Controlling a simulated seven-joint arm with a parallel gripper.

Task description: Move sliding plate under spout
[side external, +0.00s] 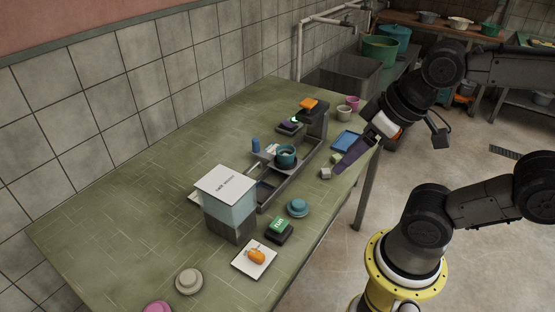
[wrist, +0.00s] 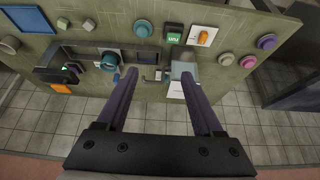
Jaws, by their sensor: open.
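A teal cup (side external: 286,152) stands on the grey sliding plate (side external: 268,158), on a dark rail frame (side external: 270,200) on the green table. The cup also shows in the wrist view (wrist: 110,60). The spout stand (side external: 318,118) with an orange top (side external: 308,103) rises at the far end of the rail, beyond the cup. My gripper (side external: 332,172) is open and empty, with purple fingers above the table's right side, apart from the cup. In the wrist view its fingertips (wrist: 159,72) are spread wide, with a small grey handle-like piece (wrist: 152,77) showing between them.
A white-topped box (side external: 228,196) stands at the rail's near end. A green button (side external: 278,227), teal disc (side external: 298,207) and orange item on a white card (side external: 256,256) lie nearby. A blue tray (side external: 346,140) and small cups (side external: 344,113) sit beyond. The table's left side is clear.

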